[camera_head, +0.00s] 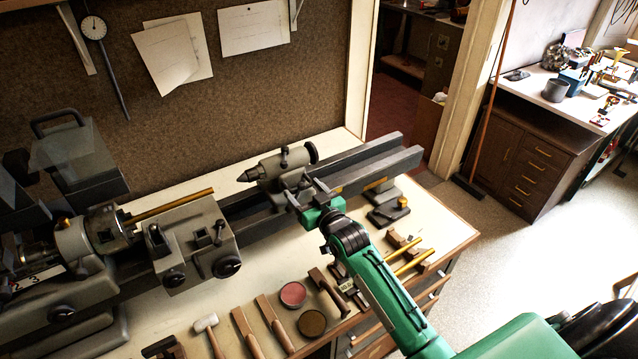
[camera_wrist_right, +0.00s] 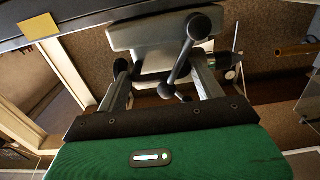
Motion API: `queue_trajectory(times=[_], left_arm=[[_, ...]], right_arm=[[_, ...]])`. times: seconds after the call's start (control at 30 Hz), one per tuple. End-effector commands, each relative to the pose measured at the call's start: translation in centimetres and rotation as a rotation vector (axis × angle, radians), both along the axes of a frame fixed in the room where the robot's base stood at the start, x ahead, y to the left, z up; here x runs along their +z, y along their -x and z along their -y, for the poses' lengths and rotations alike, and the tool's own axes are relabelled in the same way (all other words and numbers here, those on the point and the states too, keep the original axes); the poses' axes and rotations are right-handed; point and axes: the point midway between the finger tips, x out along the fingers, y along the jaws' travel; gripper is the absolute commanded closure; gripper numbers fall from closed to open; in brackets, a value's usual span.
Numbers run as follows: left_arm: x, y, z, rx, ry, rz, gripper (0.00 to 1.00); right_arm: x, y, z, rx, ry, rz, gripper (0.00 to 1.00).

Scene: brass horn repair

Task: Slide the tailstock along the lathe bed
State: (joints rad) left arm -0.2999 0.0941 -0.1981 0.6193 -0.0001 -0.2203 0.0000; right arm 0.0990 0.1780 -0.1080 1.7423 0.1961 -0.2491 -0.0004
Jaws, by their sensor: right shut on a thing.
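The grey tailstock (camera_head: 283,165) sits on the lathe bed (camera_head: 365,165), right of the carriage, its pointed centre facing left and a dark handwheel at its back end. My right gripper (camera_head: 305,192) is at the tailstock's near side, low by the bed, and is shut on it. In the right wrist view the tailstock's grey body (camera_wrist_right: 150,32) spans the space between the two fingers of my right gripper (camera_wrist_right: 158,65). A dark ball-ended lever (camera_wrist_right: 180,68) crosses in front of it. The exact contact is partly hidden. My left gripper is not in view.
The carriage (camera_head: 190,245) stands left on the bed, with a brass rod (camera_head: 170,206) above it. Bare bed runs right of the tailstock. Mallets, round tins (camera_head: 292,294) and other tools lie along the bench front. A corkboard (camera_head: 240,85) stands behind.

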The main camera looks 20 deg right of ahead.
Motion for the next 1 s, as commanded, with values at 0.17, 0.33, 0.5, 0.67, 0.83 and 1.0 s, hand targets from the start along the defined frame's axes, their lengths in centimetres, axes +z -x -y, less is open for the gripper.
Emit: queue_trajectory(times=[0.17,0.33,0.5,0.67,0.83,1.0], left_arm=[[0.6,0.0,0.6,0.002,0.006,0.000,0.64],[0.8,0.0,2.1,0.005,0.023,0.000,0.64],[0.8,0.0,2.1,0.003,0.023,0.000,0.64],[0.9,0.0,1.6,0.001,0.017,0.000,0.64],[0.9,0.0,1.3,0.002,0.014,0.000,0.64],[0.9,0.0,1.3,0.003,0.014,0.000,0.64]], right_arm=[[0.1,0.4,-3.0,0.003,-0.001,-0.001,0.73],[0.0,0.7,-4.6,0.002,0.000,0.000,0.73],[0.0,0.7,-5.2,0.001,0.002,0.000,0.73],[0.0,0.7,-5.3,0.001,0.003,0.001,0.73],[0.0,0.7,-5.3,0.000,0.003,0.001,0.73],[0.0,0.7,-5.2,0.000,0.003,0.001,0.23]])
